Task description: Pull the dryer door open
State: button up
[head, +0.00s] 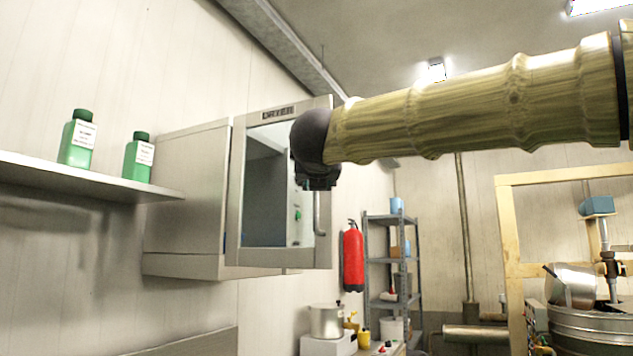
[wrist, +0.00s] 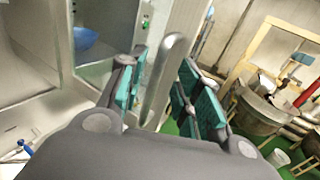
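The dryer (head: 185,195) is a grey metal cabinet on the left wall, labelled on the top of its door frame. Its door (head: 236,200) has a metal frame and a large window; it looks shut or nearly so. The vertical bar handle (head: 319,215) is on the door's right side, its upper part hidden behind my gripper (head: 316,182). In the wrist view, my gripper (wrist: 165,90) is open, with one teal-padded finger on each side of the handle (wrist: 163,78). Gaps show between the handle and both pads.
A shelf (head: 90,178) with two green bottles (head: 138,160) is left of the dryer. A red extinguisher (head: 353,257) and a grey shelving rack (head: 390,262) stand beyond it. A pot (head: 326,321) sits below. A metal kettle (head: 590,325) is at right.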

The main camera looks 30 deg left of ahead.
jog(key=v, duration=0.7)
jog(key=shift+s+d, duration=0.2)
jog(key=shift+s, duration=0.1)
